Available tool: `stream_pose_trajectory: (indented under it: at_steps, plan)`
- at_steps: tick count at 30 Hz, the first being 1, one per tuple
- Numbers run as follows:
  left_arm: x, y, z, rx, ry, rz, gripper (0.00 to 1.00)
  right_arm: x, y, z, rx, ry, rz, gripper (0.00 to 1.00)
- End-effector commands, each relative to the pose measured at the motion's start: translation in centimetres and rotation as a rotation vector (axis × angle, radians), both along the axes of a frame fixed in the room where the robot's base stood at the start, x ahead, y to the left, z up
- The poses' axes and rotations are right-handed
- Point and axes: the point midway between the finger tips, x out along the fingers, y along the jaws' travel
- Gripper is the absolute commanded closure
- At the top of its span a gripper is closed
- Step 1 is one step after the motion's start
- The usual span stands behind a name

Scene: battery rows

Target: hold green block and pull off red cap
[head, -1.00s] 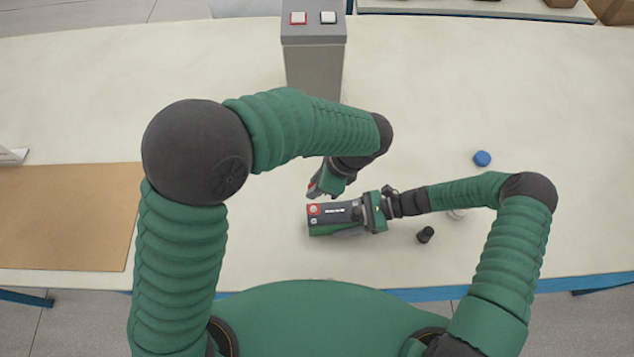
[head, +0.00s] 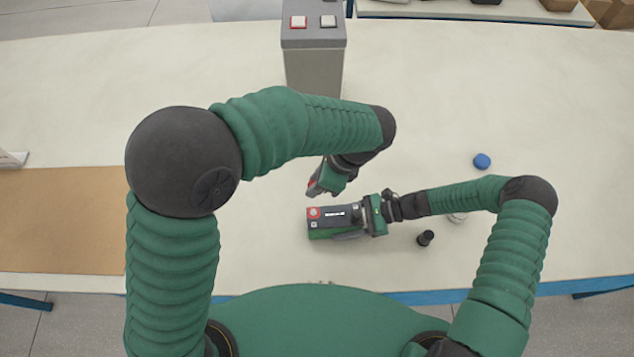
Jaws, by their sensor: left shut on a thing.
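The green block (head: 320,235), with a dark top and a red ring around one terminal at its left end, lies on the table in front of me. My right gripper (head: 352,222) comes from the right and is shut on its right end, one grey finger along the near side. My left gripper (head: 315,190) hangs just beyond the block's left end, pointing down and left. It is shut on a small red piece, seemingly the red cap (head: 312,187), which looks apart from the block. The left arm hides part of that gripper.
A blue round cap (head: 482,161), a small black cylinder (head: 425,238) and a partly hidden white piece (head: 457,217) are on the right. A brown mat (head: 60,220) covers the left.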

Motion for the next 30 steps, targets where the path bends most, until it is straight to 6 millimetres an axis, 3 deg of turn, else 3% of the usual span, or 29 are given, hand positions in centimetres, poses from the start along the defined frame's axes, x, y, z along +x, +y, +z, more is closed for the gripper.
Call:
stream_pose_trajectory:
  at_steps: [18, 28, 29, 30]
  plan:
    - [0.0, 0.0, 3.0, -0.001, -0.001, 0.001, 1.00, 0.0, 0.0, 0.0, 0.001, 0.000, 0.000, 1.00]
    - [0.0, 0.0, 3.4, -0.001, 0.000, 0.000, 1.00, 0.0, 0.0, 0.0, 0.001, 0.001, 0.001, 1.00]
    - [0.0, 0.0, 3.4, -0.001, 0.000, 0.000, 1.00, 0.0, 0.0, 0.0, 0.001, 0.001, 0.001, 0.38]
    - [0.0, 0.0, 3.3, -0.001, 0.000, 0.000, 1.00, 0.0, 0.0, 0.0, 0.001, 0.001, 0.001, 0.33]
